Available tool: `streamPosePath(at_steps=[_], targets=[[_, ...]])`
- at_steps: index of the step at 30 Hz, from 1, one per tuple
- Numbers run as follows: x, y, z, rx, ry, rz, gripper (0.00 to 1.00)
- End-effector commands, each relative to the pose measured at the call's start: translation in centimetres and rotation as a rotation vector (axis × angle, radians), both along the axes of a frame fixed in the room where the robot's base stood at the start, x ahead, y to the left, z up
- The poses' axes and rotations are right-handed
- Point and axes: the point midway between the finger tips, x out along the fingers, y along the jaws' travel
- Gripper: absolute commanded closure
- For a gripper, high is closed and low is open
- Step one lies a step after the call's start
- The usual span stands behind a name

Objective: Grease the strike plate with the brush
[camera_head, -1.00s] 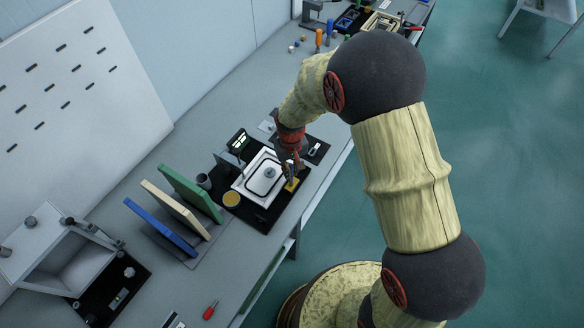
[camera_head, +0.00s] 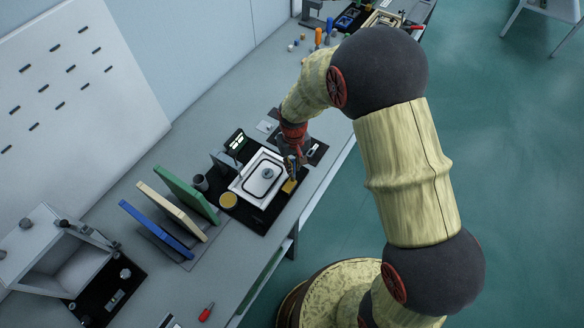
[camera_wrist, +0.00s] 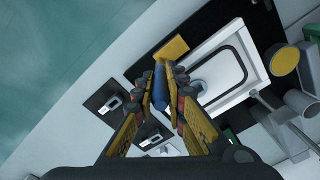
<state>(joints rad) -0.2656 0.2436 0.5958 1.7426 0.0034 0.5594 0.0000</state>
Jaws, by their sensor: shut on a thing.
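My gripper (camera_wrist: 160,100) is shut on a slim blue handle (camera_wrist: 159,88), which I take as the brush. In the head view my gripper (camera_head: 291,165) is at the right side of a white framed panel. A round tub with a yellow top (camera_head: 228,200) stands at the panel's lower left and may hold grease.
The white panel (camera_head: 245,187) has a dark oval seal and a central knob. Dark pads with small metal latches (camera_wrist: 110,105) lie near my gripper. Blue, cream and green boards (camera_head: 190,193) stand left. A red-handled tool (camera_head: 206,313) lies near the front edge.

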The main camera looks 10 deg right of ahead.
Motion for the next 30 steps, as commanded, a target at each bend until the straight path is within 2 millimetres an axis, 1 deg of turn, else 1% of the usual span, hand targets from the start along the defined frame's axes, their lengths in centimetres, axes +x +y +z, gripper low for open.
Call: streamPosePath(at_steps=[3,5,6,7,24,30], targets=[[0.4,-0.2,0.0,0.0,0.0,0.0,1.0],[0.5,-0.2,0.7,0.0,0.0,0.0,1.0],[0.6,-0.2,2.1,0.001,-0.004,0.0,1.0],[0.6,-0.2,2.5,0.001,-0.003,0.0,1.0],[1.5,-0.6,7.4,0.0,0.0,-0.004,1.0],[1.6,-0.6,8.1,0.0,0.0,-0.004,1.0]])
